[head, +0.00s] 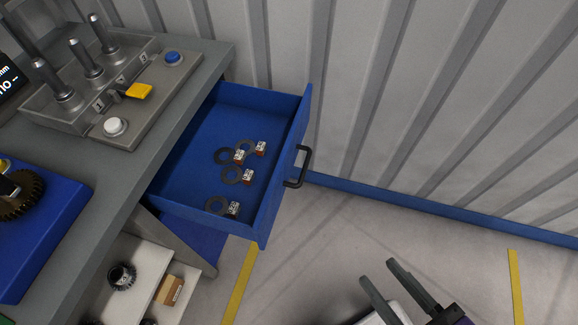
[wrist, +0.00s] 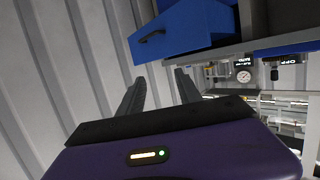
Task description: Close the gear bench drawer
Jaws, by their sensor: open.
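The blue drawer (head: 279,181) is pulled out from under the grey gear bench (head: 176,117) in the head view. It holds several dark rings and small red-and-white parts. A black handle (head: 299,167) is on its front panel, facing right. The drawer also shows in the wrist view (wrist: 180,32), ahead of the fingers. My gripper (head: 377,276) is at the lower right of the head view, to the right of the drawer front and apart from the handle. Its two dark fingers (wrist: 158,92) are spread and empty in the wrist view.
A corrugated grey wall (head: 430,110) with a blue base strip (head: 440,209) runs behind. A white lower shelf (head: 127,285) with a black gear and a small brown box is under the bench. The floor (head: 350,230) between drawer and gripper is clear.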

